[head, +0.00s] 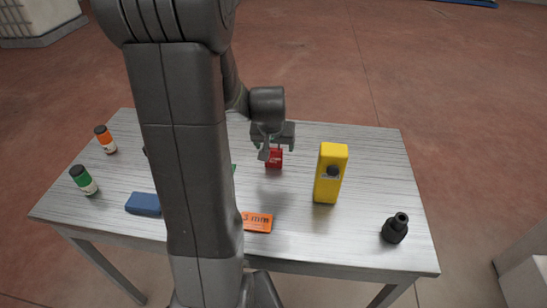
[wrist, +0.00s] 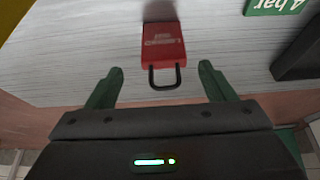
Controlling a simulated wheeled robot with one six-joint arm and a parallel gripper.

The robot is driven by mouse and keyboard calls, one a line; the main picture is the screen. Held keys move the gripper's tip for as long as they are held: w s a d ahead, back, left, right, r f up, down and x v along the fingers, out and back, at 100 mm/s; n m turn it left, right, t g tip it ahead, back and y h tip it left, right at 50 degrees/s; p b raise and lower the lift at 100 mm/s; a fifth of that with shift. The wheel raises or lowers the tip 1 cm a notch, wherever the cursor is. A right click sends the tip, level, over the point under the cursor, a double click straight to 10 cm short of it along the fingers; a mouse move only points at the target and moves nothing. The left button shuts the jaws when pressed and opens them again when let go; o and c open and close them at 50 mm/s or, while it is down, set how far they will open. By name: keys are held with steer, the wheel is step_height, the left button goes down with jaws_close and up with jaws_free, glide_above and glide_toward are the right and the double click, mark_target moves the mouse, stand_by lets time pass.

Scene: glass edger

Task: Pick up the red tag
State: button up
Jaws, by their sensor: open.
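The red tag (head: 274,159) lies on the grey table (head: 375,150) near its far middle in the head view. In the wrist view the red tag (wrist: 163,45) shows a red body with faint printed text and a dark loop pointing toward my gripper. My gripper (wrist: 158,82) is open, with its two green fingertips to either side of the loop and nothing held. In the head view my gripper (head: 268,148) is at the red tag, and its fingers are partly hidden. I cannot tell whether they touch the tag.
A yellow device (head: 330,174) stands right of the tag. A black fitting (head: 395,228), an orange "3 mm" plate (head: 257,222), a blue block (head: 143,204), a green bottle (head: 84,180) and an orange bottle (head: 105,139) are around. A green sign (wrist: 275,6) is near the tag.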

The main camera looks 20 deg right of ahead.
mark_target(273, 150)
steer(key=shift+p+x, duration=0.45)
steer(key=shift+x, duration=2.25)
steer(key=shift+w+a, duration=0.1)
steer(key=shift+a, duration=0.15)
steer(key=shift+c, duration=0.5)
steer(key=c, duration=1)
